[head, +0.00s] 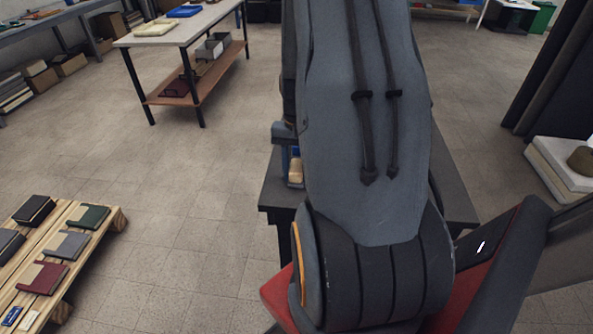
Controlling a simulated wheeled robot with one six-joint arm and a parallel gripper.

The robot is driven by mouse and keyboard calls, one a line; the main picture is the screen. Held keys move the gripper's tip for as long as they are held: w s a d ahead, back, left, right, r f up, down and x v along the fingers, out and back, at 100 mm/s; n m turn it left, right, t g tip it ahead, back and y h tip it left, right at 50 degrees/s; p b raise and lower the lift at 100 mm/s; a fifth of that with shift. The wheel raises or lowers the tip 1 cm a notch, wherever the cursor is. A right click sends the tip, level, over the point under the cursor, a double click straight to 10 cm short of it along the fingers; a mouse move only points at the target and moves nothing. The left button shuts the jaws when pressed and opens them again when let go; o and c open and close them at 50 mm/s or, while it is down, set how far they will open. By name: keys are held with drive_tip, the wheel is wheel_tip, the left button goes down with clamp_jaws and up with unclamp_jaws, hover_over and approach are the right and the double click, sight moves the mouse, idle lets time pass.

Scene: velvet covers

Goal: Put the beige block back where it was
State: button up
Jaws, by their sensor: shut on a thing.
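A small beige block (295,172) shows at the left edge of my arm, in front of the dark table (272,190). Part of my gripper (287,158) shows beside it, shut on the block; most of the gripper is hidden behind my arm. A small blue patch (297,152) shows just above the block; what it belongs to is not clear. Most of the dark table top is hidden by my arm, so I cannot tell what else is on it or whether the block touches it.
A wooden pallet (118,217) with several books stands at the lower left. A workbench (190,24) with a lower shelf stands at the back left. White slabs (560,160) lie at the right. The tiled floor between pallet and dark table is clear.

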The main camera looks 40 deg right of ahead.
sight(297, 162)
drive_tip(key=shift+f, duration=0.1)
drive_tip(key=o, duration=1.1)
wheel_tip(297, 162, up, 12)
drive_tip(key=w+d+b, duration=0.1)
drive_tip(key=b, duration=0.1)
drive_tip(key=s+a+f+n+t+h, duration=0.1)
drive_tip(key=a+n, duration=0.9)
drive_tip(key=a, duration=1.5)
drive_tip(key=shift+s+f+t, duration=0.2)
drive_tip(key=shift+s+t, duration=0.3)
drive_tip(key=shift+s, duration=0.65)
